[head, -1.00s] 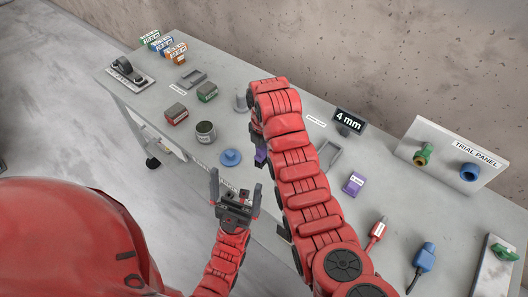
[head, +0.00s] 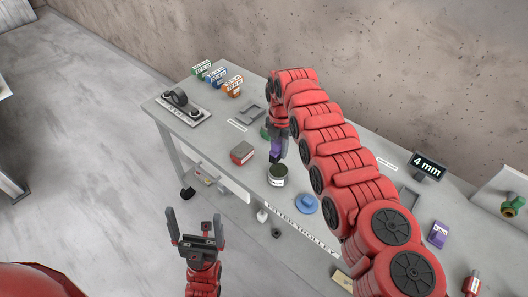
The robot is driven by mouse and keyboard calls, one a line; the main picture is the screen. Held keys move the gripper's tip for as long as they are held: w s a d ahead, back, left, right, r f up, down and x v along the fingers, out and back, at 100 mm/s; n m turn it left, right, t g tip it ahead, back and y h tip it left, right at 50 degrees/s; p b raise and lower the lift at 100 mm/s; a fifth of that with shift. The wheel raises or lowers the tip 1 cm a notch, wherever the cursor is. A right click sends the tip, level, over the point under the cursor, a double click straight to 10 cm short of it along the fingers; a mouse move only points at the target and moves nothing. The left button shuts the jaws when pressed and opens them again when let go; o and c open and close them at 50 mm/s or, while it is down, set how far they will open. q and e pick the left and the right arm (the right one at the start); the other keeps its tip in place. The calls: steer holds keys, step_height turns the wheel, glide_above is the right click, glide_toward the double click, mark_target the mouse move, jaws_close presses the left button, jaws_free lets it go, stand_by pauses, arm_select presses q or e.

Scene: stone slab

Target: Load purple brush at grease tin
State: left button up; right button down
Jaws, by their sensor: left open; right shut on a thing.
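The grease tin (head: 278,179) is an open dark-grey can with a pale label, standing near the table's front edge. My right gripper (head: 277,139) reaches down from my red arm, just above the tin. It is shut on the purple brush (head: 276,152), of which only a small purple part shows. The brush's lower end is at the tin's mouth; I cannot tell whether it is inside or just above. My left gripper (head: 195,229) is open and empty, in front of the table and over the floor.
A blue round lid (head: 306,204) lies right of the tin. A red box (head: 242,153) stands left of it; a green box (head: 264,132) is partly hidden behind my gripper. A grey tray (head: 251,113) and several small coloured boxes are farther back. A purple box (head: 438,234) stands at right.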

steer(key=shift+d+f+b, duration=0.15)
steer(key=shift+f+b, duration=0.15)
steer(key=shift+f, duration=0.15)
step_height(320, 180, down, 5)
steer(key=b, duration=0.3)
steer(key=shift+r, duration=0.2)
steer(key=shift+f, duration=0.2)
steer(key=shift+f+b, duration=0.5)
steer(key=shift+b, duration=0.3)
steer(key=shift+s, duration=0.15)
stand_by(1.7)
